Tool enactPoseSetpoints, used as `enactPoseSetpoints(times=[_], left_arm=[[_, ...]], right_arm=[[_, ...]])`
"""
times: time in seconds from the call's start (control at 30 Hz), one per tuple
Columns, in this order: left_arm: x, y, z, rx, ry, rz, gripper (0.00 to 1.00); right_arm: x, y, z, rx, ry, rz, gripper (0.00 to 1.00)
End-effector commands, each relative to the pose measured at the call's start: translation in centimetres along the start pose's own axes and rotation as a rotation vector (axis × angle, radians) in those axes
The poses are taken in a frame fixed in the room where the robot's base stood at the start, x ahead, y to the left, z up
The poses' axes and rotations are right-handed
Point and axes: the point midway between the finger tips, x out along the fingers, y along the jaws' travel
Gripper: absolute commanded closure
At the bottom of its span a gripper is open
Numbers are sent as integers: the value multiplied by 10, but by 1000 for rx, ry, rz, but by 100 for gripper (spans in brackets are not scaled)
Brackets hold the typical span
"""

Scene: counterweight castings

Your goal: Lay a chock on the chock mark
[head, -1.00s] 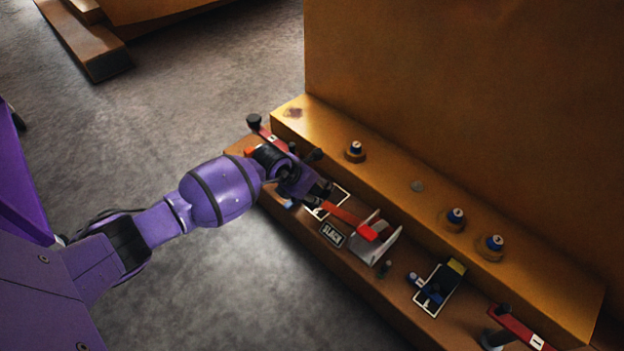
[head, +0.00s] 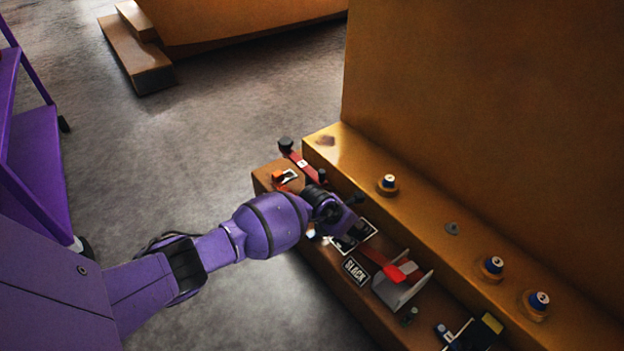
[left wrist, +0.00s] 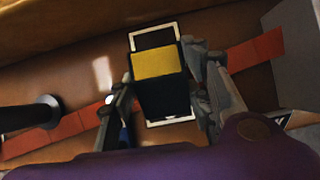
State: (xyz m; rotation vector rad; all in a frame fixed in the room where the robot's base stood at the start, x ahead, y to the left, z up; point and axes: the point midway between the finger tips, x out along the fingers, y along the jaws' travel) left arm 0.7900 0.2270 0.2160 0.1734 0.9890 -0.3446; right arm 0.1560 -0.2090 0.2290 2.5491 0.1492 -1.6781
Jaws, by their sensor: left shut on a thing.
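My left gripper (head: 342,224) reaches down over a white-outlined chock mark (head: 370,228) on the low orange ledge. In the left wrist view its fingers (left wrist: 160,85) are shut on a black chock with a yellow end (left wrist: 154,64). The white outline of the mark (left wrist: 153,37) shows beyond the chock and just below it, so the chock lines up inside the outline. I cannot tell whether it touches the ledge. The gripper hides the held chock in the head view. My right gripper is not in view.
A red strip (head: 374,256) runs beside the mark toward a grey bracket (head: 405,292). A SLACK label (head: 355,270) lies in front. Another yellow-ended block (head: 491,323) sits at lower right. Several capped studs (head: 389,183) stand on the higher step. A red-handled lever (head: 300,160) is behind.

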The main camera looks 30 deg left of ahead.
Motion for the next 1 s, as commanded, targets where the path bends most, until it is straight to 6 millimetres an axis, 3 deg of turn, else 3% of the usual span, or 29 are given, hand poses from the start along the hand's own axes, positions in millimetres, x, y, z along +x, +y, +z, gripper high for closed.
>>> enactPoseSetpoints(times=[0.03,0.07,0.2,0.57,0.67,1.0], left_arm=[[1,0,5,2,-7,0,95],[0,0,4,1,-5,0,51],[0,0,4,1,-5,0,36],[-5,0,5,2,-5,1,36],[-18,1,5,4,-5,1,36],[-92,0,6,3,-6,2,36]], right_arm=[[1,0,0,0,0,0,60],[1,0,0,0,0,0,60],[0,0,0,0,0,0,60],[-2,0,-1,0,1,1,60],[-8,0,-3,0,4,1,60],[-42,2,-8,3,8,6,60]])
